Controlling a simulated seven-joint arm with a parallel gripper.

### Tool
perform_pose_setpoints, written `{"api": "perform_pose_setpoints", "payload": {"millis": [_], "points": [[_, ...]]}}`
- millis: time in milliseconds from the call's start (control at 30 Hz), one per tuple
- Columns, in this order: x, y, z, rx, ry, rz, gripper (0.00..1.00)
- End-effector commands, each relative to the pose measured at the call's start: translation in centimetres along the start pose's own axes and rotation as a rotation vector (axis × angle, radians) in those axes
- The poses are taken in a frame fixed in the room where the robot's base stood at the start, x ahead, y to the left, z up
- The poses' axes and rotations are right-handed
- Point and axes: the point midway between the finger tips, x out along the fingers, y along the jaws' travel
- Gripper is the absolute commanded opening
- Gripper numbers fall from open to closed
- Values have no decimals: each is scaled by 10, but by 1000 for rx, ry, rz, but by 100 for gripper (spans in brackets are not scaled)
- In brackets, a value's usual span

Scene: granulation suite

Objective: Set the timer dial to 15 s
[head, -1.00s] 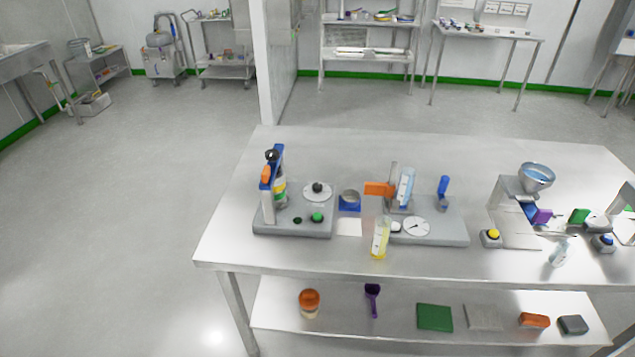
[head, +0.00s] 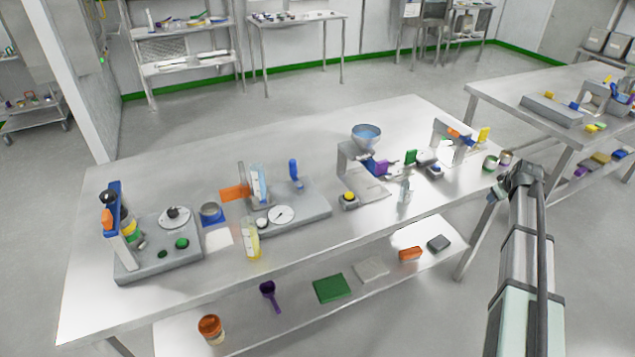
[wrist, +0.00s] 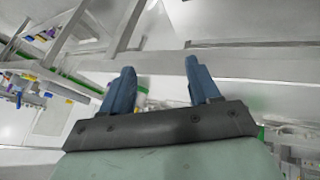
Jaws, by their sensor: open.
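A round white dial with a dark knob (head: 174,214) sits on the grey base unit (head: 150,255) at the left end of the steel bench. A second white dial with a thin pointer (head: 281,216) sits on the middle grey unit (head: 300,203). Neither dial's markings can be read, and I cannot tell which is the timer. My gripper shows in the wrist view (wrist: 160,66) with its two blue fingers apart and nothing between them. In the head view my arm rises at the right, beside the bench's right end, far from both dials.
A green button (head: 182,244) is near the first dial. A yellow-filled cylinder (head: 250,240) stands by the middle unit. A hopper (head: 366,137), a yellow button (head: 349,199) and a clear bottle (head: 405,188) stand farther right.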

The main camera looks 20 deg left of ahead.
Motion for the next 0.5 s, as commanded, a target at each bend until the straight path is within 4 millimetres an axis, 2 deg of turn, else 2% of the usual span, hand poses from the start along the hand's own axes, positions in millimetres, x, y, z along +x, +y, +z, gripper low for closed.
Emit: {"api": "perform_pose_setpoints", "payload": {"millis": [33,200,367,500], "points": [[-14,21,-21,-19,26,25,61],[-60,69,-76,-90,99,95,61],[-101,94,-127,-152,152,139,61],[-134,96,-179,-213,193,153,61]]}}
